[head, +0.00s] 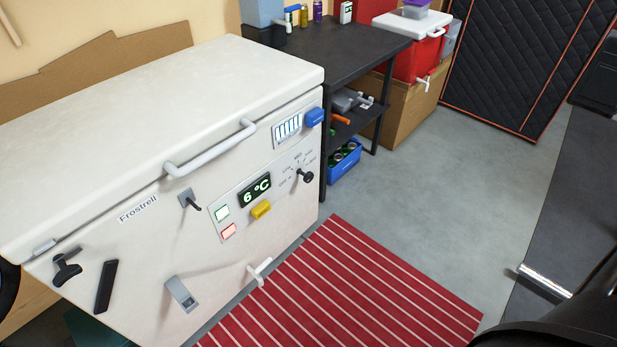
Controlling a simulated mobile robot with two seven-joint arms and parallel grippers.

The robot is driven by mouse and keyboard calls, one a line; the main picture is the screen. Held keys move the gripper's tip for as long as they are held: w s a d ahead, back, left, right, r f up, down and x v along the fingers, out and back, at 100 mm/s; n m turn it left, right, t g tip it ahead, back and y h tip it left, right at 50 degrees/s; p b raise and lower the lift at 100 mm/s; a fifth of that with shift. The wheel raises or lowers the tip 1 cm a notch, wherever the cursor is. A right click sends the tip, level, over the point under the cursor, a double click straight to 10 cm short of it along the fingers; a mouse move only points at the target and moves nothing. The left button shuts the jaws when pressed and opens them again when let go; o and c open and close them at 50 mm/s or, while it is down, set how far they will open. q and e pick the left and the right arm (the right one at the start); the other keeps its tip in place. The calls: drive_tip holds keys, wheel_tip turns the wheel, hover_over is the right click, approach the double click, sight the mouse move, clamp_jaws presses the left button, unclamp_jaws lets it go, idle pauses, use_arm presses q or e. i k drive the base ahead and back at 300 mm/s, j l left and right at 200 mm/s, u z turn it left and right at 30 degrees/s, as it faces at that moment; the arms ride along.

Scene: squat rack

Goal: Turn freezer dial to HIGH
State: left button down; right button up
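The white chest freezer (150,220), marked Frostrell, fills the left of the head view with its lid shut. Its dial is a black knob (306,177) at the right end of the front panel, with small printed labels around its upper left side. A small pointer seems to face up and left, but the labels are too small to tell the setting surely. A display (254,189) left of the dial reads 6 °C. Neither of my grippers shows, and nothing touches the dial.
A yellow switch (261,209), lit green and red buttons, and a blue piece (314,117) sit near the dial. A black shelf table (345,50) stands right beside the freezer. A red striped rug (350,290) lies in front; grey floor beyond is clear.

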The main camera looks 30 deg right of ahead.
sight(307, 177)
drive_tip(key=i+l, duration=0.15)
drive_tip(key=l, duration=0.25)
drive_tip(key=i+l, duration=0.1)
drive_tip(key=l, duration=0.3)
drive_tip(key=i+l+u, duration=0.1)
drive_tip(key=l, duration=0.3)
